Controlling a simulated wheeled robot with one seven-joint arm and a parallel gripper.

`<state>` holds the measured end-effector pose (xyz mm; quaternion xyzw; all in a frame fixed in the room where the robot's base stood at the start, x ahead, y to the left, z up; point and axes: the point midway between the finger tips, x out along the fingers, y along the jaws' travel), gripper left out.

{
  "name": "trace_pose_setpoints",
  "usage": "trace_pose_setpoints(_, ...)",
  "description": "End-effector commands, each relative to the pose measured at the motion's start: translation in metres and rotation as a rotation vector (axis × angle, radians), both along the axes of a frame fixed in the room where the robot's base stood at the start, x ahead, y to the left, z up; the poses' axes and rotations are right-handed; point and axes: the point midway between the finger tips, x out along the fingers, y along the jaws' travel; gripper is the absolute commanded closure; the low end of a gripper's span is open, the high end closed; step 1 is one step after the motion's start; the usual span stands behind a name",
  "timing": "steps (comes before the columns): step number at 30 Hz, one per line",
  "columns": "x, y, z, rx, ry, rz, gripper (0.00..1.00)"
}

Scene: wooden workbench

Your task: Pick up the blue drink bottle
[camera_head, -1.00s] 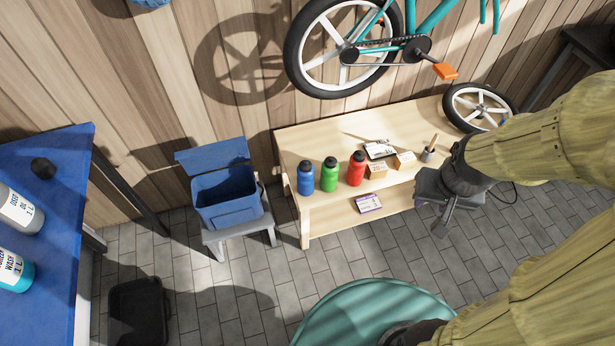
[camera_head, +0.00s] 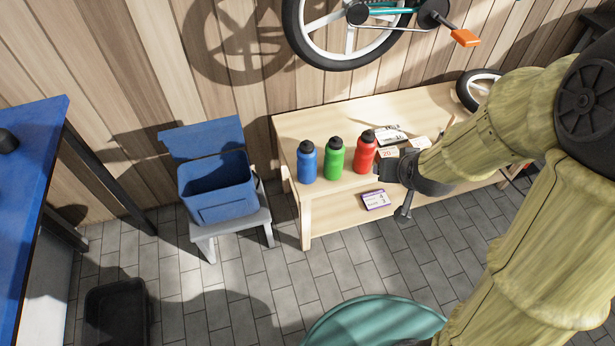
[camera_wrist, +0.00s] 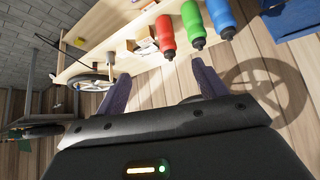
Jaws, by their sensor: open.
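The blue drink bottle (camera_head: 307,163) stands upright with a black cap at the left end of the wooden bench (camera_head: 290,127). A green bottle (camera_head: 334,160) and a red bottle (camera_head: 365,153) stand in a row to its right. In the wrist view the blue bottle (camera_wrist: 220,14) is at the top right, beyond the green (camera_wrist: 192,20) and red (camera_wrist: 165,32) ones. My gripper (camera_wrist: 160,88) is open and empty, its two fingers apart. In the head view its hand is right of the red bottle, and the fingers are hard to make out.
A blue bin (camera_head: 218,192) with its lid up sits on a grey stool (camera_head: 234,226) left of the bench. Small boxes (camera_head: 388,153) and cards (camera_head: 392,134) lie near the red bottle. A purple-edged card (camera_head: 376,199) lies on the lower shelf.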

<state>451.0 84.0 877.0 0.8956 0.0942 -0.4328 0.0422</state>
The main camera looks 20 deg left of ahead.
Motion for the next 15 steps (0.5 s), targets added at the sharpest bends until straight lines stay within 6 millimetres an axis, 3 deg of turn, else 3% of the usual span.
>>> trace_pose_setpoints(1, 0.005, 0.008, -0.029, 0.006, -0.027, 0.015, 0.29)
trace_pose_setpoints(15, 0.044, 0.073, -0.137, 0.084, -0.319, 0.121, 0.29)
